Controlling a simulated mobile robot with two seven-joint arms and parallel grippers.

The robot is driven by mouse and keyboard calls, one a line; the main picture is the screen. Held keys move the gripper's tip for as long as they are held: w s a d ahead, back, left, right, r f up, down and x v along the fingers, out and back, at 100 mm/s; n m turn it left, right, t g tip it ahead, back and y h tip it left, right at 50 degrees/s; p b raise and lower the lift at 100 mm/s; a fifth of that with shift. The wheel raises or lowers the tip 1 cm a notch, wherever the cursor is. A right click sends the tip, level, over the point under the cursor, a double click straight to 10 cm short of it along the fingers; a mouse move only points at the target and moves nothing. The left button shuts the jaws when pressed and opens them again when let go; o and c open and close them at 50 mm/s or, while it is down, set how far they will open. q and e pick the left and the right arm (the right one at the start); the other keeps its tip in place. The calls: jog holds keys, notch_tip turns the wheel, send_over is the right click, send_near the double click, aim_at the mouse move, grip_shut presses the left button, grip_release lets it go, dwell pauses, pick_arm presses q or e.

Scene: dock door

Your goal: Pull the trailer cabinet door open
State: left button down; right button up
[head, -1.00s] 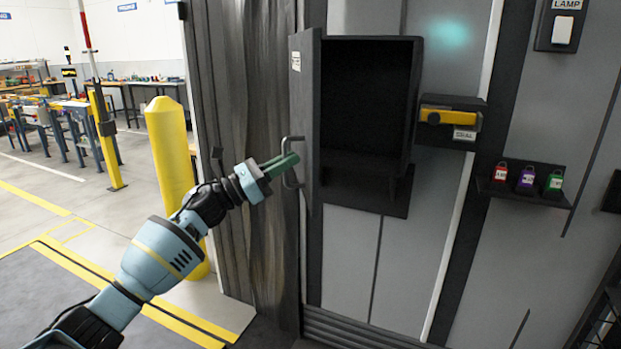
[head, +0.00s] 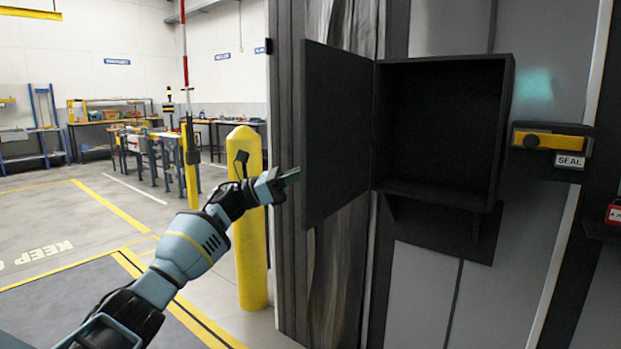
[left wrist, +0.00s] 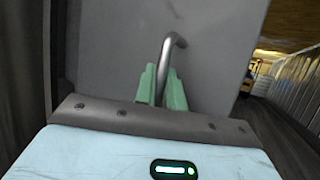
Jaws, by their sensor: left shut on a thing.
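The trailer cabinet (head: 507,110) is an open dark box on the grey wall in the head view, and its inside looks empty. Its door (head: 338,130) stands swung out to the left, showing its dark inner face. My left gripper (head: 290,176) is at the door's free edge, its fingertips partly hidden behind the door. In the left wrist view, the green fingers of this gripper (left wrist: 162,86) are shut on the bent metal door handle (left wrist: 166,55), against the door's grey outer face (left wrist: 115,45). The handle is hidden in the head view. My right gripper is not in view.
A yellow bollard (head: 250,250) stands just behind my left arm. A yellow-handled seal unit (head: 553,142) is on the wall right of the cabinet. Workbenches (head: 110,120) stand far back left. Open floor (head: 100,215) lies to the left.

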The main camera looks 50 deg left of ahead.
pick_arm(q)
jog(key=shift+a+r, duration=0.1)
jog(key=c, duration=1.5)
grip_release()
jog(key=shift+w, duration=0.1)
jog(key=b+v, duration=0.1)
jog(key=v, duration=0.7)
